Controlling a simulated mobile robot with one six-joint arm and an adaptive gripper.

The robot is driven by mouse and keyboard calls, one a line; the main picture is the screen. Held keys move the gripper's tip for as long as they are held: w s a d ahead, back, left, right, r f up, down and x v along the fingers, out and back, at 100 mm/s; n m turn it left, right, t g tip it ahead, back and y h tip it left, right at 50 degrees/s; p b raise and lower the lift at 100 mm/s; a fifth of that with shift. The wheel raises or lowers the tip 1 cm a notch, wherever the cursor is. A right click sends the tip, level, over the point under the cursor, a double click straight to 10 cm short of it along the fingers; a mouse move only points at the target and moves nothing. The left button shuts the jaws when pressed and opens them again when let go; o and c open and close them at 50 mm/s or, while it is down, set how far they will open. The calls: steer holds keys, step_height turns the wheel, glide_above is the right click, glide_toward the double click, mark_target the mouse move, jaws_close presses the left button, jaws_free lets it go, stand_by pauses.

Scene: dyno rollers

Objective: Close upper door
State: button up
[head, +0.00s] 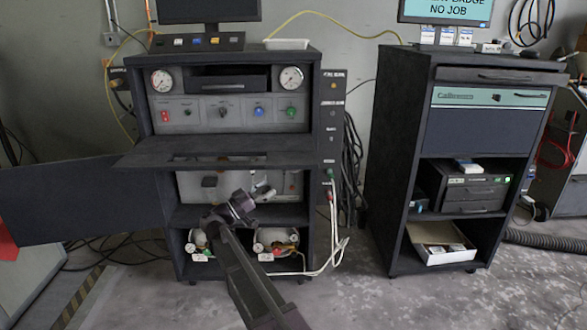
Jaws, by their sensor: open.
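The left black cabinet (318,110) has its upper section open, showing gauges and switches. A dark flat panel (150,153), seemingly the upper door, sticks out nearly level below that section. Another dark door (80,198) stands swung out to the left of the lower section. My gripper (264,190) is open, in front of the lower compartment, below the level panel and apart from it as far as I can tell. My arm comes up from the bottom middle and hides part of the lower shelves. I see nothing held.
White cables (338,245) hang at the cabinet's right side. A second black cabinet (393,150) stands at right with a white box (440,240).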

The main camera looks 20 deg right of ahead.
steer(key=p+x, duration=0.3)
steer(key=x, duration=0.6)
steer(key=shift+d+r, duration=0.1)
steer(key=shift+d, duration=0.25)
jaws_close()
